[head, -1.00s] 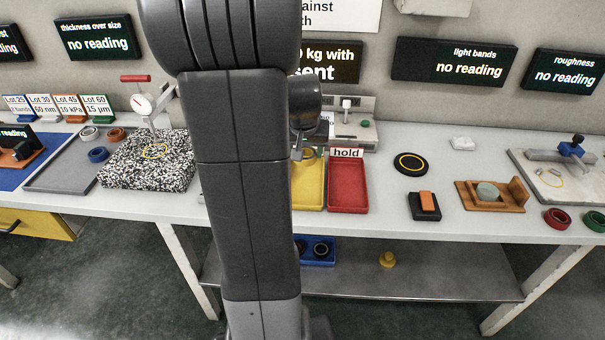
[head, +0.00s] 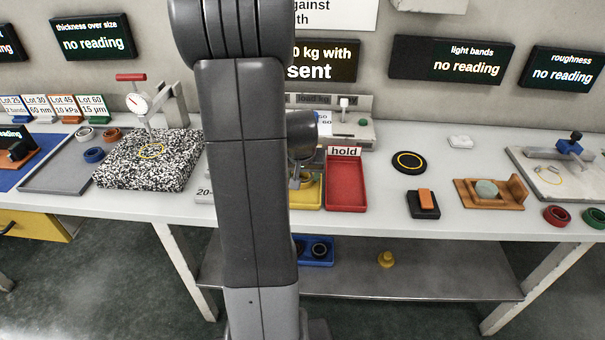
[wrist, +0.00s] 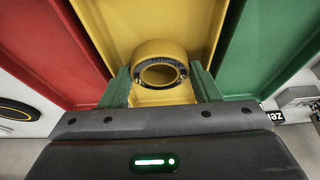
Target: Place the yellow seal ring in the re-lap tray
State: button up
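The yellow seal ring (wrist: 161,70), with a dark inner face, sits between the two green-padded fingers of my gripper (wrist: 162,88) in the wrist view. The fingers are against its sides, and my gripper looks shut on it. The ring is over the yellow tray (wrist: 105,15); whether it touches the floor of the tray I cannot tell. In the head view my gripper (head: 298,182) is low at the yellow tray (head: 311,193), mostly hidden behind my arm. No re-lap label is readable on the yellow tray.
The red tray (head: 346,185) marked hold adjoins the yellow tray; a green tray (wrist: 270,50) is on its other side. A speckled block (head: 150,172) stands left of my arm. A black disc (head: 409,163) and an orange-topped block (head: 425,202) lie to the right.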

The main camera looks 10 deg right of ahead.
jog(key=shift+o, duration=0.3)
jog(key=shift+r, duration=0.1)
jog(key=shift+s+r, duration=0.1)
jog(key=shift+r, duration=0.45)
jog(key=p+v, duration=0.1)
jog(key=v, duration=1)
jog(key=shift+s+p, duration=0.2)
jog(key=shift+p, duration=0.15)
